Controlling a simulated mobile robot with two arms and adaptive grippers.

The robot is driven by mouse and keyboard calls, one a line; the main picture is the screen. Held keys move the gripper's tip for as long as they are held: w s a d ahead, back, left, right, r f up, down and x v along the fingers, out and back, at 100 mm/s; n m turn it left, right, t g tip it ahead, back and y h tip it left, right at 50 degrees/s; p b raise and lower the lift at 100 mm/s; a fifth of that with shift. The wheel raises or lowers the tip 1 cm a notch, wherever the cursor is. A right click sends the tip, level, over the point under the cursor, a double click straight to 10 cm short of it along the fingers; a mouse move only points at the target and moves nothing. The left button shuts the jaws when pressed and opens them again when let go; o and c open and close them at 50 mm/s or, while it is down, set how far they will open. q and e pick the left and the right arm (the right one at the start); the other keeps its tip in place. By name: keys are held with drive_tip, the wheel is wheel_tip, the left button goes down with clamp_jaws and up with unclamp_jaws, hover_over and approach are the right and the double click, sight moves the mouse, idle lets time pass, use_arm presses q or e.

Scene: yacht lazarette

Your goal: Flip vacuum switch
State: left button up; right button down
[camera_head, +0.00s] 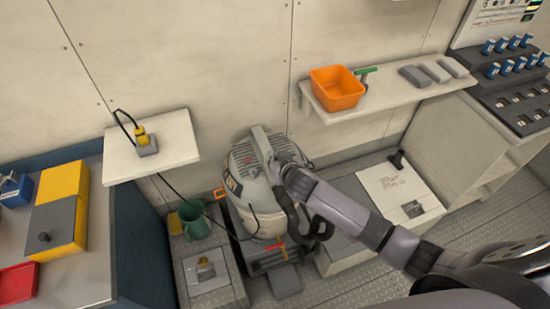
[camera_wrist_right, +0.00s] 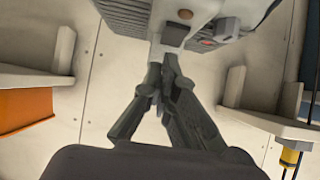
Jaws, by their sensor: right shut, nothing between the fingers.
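The vacuum (camera_head: 255,195) is a grey and cream canister with a ribbed top, standing against the wall in the head view. Its top housing fills the upper part of the right wrist view (camera_wrist_right: 205,12). A dark rocker-like switch (camera_wrist_right: 175,35) shows on the housing there, with a small red-orange spot (camera_wrist_right: 208,42) to its right. My right gripper (camera_wrist_right: 163,58) is shut and empty, its fingertips just below and left of the switch; I cannot tell whether they touch the housing. In the head view the right gripper (camera_head: 276,170) is at the vacuum's top, partly hidden by its own wrist.
A shelf (camera_head: 390,98) with an orange bin (camera_head: 337,88) is on the wall to the right. A small left shelf (camera_head: 165,160) holds a yellow plug (camera_head: 142,137) with a black cord. A green jug (camera_head: 193,220) stands left of the vacuum.

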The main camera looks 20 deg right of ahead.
drive_tip(key=shift+f, duration=0.5)
drive_tip(key=shift+w, duration=0.1)
drive_tip(key=shift+w+f+b, duration=0.1)
drive_tip(key=shift+f+b, duration=0.2)
drive_tip(key=shift+w+f, duration=0.1)
drive_tip(key=shift+w, duration=0.1)
drive_tip(key=shift+s, duration=0.15)
drive_tip(key=shift+s, duration=0.35)
drive_tip(key=shift+s+f+p, duration=0.15)
drive_tip(key=shift+s+p, duration=0.15)
drive_tip(key=shift+s, duration=0.15)
